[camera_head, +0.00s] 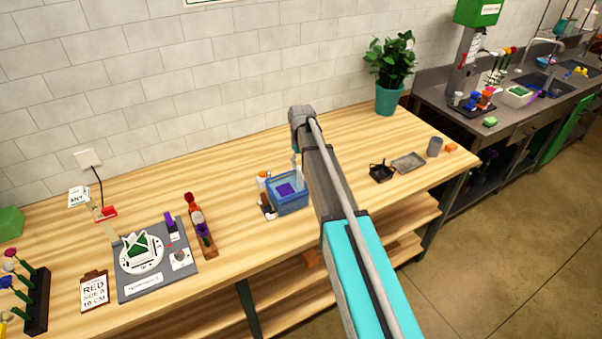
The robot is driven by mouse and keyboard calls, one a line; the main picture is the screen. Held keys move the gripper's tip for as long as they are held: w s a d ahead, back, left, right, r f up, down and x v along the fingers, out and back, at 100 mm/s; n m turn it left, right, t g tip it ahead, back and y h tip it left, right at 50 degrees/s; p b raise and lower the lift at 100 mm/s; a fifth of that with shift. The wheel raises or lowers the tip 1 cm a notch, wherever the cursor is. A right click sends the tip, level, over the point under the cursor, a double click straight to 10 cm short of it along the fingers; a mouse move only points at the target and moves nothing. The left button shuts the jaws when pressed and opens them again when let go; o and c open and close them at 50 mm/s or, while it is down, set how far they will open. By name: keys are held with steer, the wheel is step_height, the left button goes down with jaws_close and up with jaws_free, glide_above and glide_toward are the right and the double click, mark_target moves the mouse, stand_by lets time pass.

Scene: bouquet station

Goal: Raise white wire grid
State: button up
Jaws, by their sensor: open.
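White crossing bars over a green block (138,246) look like the white wire grid (146,236). They sit on a round white plate (127,269) with dark marks, on a grey board at the left of the bench. The bars are too small to make out in detail. My gripper (296,168) points down over the blue bin (292,207) in the middle of the bench, well to the right of the grid. It is open and partly hidden by my arm. Something purple lies in the bin.
A wooden rack (202,233) with bottles stands between the board and the bin. A flower holder (37,302) and a clipboard (94,291) are at the left. A black basket (381,172), grey tray (408,162) and potted plant (387,98) are at the right. The bench behind the bin is clear.

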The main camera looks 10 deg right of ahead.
steer(key=shift+f+b, duration=1.1)
steer(key=shift+f, duration=0.3)
jaws_close()
